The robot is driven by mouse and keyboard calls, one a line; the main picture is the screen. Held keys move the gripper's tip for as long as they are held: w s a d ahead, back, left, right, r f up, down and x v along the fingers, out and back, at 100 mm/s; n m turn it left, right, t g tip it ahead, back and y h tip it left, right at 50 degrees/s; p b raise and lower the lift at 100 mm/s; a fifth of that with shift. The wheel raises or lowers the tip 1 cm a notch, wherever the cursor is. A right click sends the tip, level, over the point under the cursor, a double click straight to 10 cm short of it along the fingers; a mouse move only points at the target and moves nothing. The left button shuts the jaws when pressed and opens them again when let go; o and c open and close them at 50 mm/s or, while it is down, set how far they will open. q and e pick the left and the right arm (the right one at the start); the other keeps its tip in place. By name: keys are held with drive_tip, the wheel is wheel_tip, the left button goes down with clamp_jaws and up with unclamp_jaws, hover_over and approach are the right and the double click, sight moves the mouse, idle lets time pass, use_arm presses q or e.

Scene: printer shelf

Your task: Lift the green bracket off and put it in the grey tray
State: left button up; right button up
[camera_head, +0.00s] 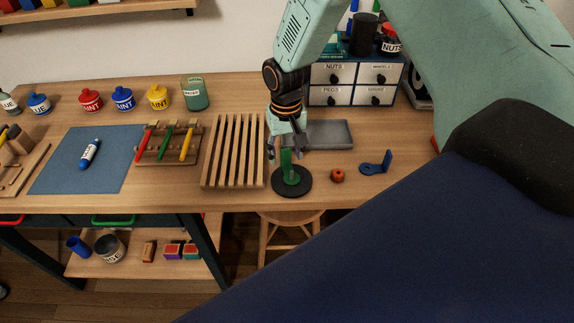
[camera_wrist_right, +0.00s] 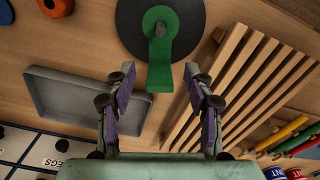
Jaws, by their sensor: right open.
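The green bracket (camera_head: 288,171) stands on a round black disc (camera_head: 305,186) on the wooden table. In the right wrist view, the bracket (camera_wrist_right: 160,68) shows from above, its ring end on the disc (camera_wrist_right: 130,25) and its arm pointing toward my gripper. My right gripper (camera_head: 285,152) is open over the bracket; in the wrist view its two fingertips (camera_wrist_right: 160,74) stand on either side of the bracket's arm, with gaps. The grey tray (camera_head: 346,146) lies just behind and right of the disc, and looks empty. It also shows in the wrist view (camera_wrist_right: 40,101). My left gripper is not in view.
A slatted wooden rack (camera_head: 222,150) stands close left of the disc. An orange ring-like piece (camera_head: 337,175) and a blue bracket (camera_head: 376,167) lie to the right. A drawer unit (camera_head: 353,84) stands behind the tray. My own arm covers the right side.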

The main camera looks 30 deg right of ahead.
drive_tip(key=shift+f, duration=0.4)
drive_tip(key=shift+s, duration=0.1)
drive_tip(key=shift+r, duration=0.1)
drive_tip(key=c, duration=0.6)
clamp_jaws()
